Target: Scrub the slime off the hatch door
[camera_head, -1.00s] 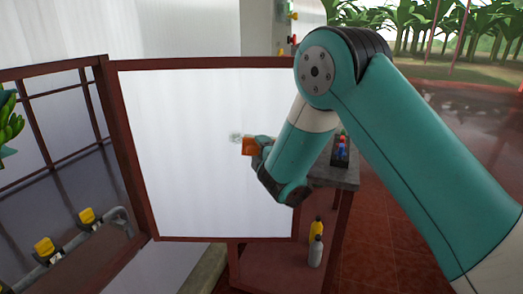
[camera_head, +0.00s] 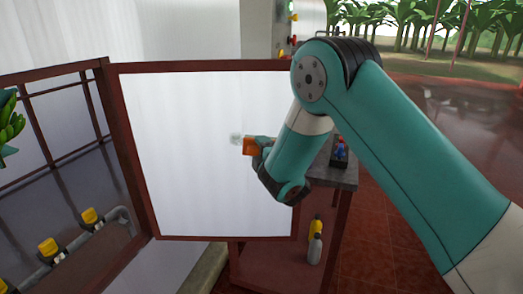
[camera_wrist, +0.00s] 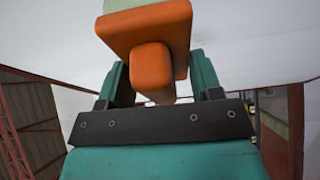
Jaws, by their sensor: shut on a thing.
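The hatch door (camera_head: 190,190) is a white panel in a dark red frame, standing upright in the head view. A small, faint grey-green smear of slime (camera_head: 235,138) shows near its middle. My gripper (camera_head: 262,146) is just right of the smear, in front of the panel. In the wrist view my gripper (camera_wrist: 158,75) is shut on the handle of an orange scrubber (camera_wrist: 155,30) with a pale green pad at its far end. The scrubber (camera_head: 249,146) points at the panel beside the smear; I cannot tell whether the pad touches it.
A grey-topped red stand (camera_head: 340,172) is behind my arm to the right, with small coloured items on top. A yellow bottle (camera_head: 316,226) and a grey bottle (camera_head: 315,250) stand on its lower shelf. Pipes with yellow caps (camera_head: 92,216) run at the lower left.

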